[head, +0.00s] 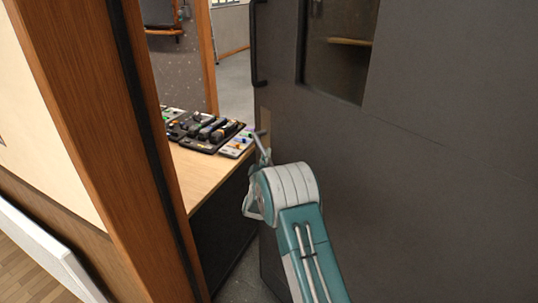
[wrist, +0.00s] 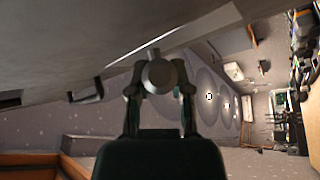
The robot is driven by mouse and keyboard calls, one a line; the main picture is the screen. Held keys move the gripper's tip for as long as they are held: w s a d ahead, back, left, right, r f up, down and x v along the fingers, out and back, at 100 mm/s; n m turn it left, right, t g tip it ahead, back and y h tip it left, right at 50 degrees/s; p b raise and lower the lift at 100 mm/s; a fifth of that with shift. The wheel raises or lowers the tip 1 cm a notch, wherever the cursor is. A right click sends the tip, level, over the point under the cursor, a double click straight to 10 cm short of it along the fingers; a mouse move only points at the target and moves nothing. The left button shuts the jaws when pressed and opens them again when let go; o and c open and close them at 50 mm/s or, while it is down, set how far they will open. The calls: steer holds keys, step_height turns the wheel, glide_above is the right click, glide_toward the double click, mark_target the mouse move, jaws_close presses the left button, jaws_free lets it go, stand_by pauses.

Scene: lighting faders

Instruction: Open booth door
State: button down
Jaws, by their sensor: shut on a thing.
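The dark grey booth door (head: 430,150) stands partly open, with a gap between its left edge and the wooden door frame (head: 85,110). A small metal lever handle (head: 258,132) sits near that edge. My gripper (head: 262,156) is at the lever, its fingers small and partly hidden by my arm. In the wrist view my gripper (wrist: 160,95) is shut on the round-ended lever handle (wrist: 158,73), which lies between its fingers. The door (wrist: 60,50) fills the upper left there.
Through the gap, a wooden desk (head: 195,180) holds control panels (head: 208,133) with coloured knobs. Grey floor (head: 238,85) shows beyond. A white board edge (head: 45,250) lies lower left.

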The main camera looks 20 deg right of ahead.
steer(key=c, duration=0.5)
jaws_free()
steer(key=shift+w+a+f, duration=0.1)
steer(key=shift+a+f, duration=0.1)
steer(key=shift+a, duration=0.15)
steer(key=shift+c, duration=0.2)
steer(key=shift+d+r, duration=0.15)
steer(key=shift+d, duration=0.45)
steer(key=shift+a, duration=0.25)
steer(key=v, duration=1.1)
steer(key=shift+s+f, duration=0.25)
steer(key=shift+s, duration=0.1)
